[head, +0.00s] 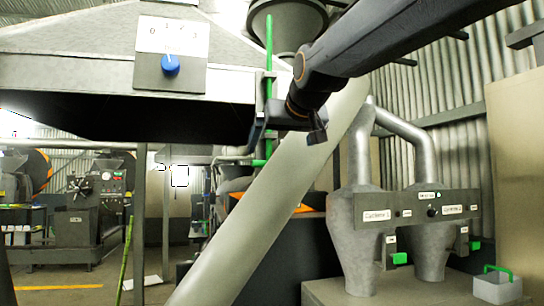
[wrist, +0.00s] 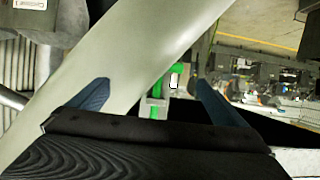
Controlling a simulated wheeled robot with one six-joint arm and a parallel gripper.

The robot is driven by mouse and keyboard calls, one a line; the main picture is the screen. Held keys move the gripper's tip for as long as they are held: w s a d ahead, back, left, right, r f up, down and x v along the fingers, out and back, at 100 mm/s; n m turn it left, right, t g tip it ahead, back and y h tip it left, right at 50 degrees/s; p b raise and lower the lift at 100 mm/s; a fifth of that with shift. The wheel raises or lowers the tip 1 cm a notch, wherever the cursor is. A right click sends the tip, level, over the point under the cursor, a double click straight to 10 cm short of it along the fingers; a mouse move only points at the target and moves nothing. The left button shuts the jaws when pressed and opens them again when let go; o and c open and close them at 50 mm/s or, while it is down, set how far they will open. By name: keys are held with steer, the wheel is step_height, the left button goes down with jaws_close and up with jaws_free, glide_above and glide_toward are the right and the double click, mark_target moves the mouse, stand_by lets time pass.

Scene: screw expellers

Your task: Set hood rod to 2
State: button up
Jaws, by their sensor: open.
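A vertical green rod (head: 268,45) stands at the right end of the grey hood (head: 70,50) in the head view, with green parts below it. It is probably the hood rod; no label on it shows. My gripper (head: 289,130) is open beside the rod, and its near parts cover some of the rod's lower length. In the wrist view my gripper (wrist: 151,97) has its fingers apart. Green parts (wrist: 157,88) show beyond and between them; contact cannot be told. A plate (head: 180,35) marked 0 to 3 is on the hood, above a blue knob (head: 171,65).
A thick pale diagonal pipe (head: 265,215) runs close behind my gripper and crosses the wrist view (wrist: 125,65). Two grey cyclones (head: 357,225) with a label panel stand at right. A grey box (head: 496,287) with a green handle is at lower right. Machines (head: 90,190) stand far left.

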mark_target(270, 162)
steer(key=shift+p+x, duration=1.2)
steer(key=shift+x, duration=2.6)
steer(key=shift+r, duration=0.1)
steer(key=c, duration=1.5)
step_height(270, 162, down, 8)
steer(key=b, duration=0.6)
steer(key=o, duration=1.5)
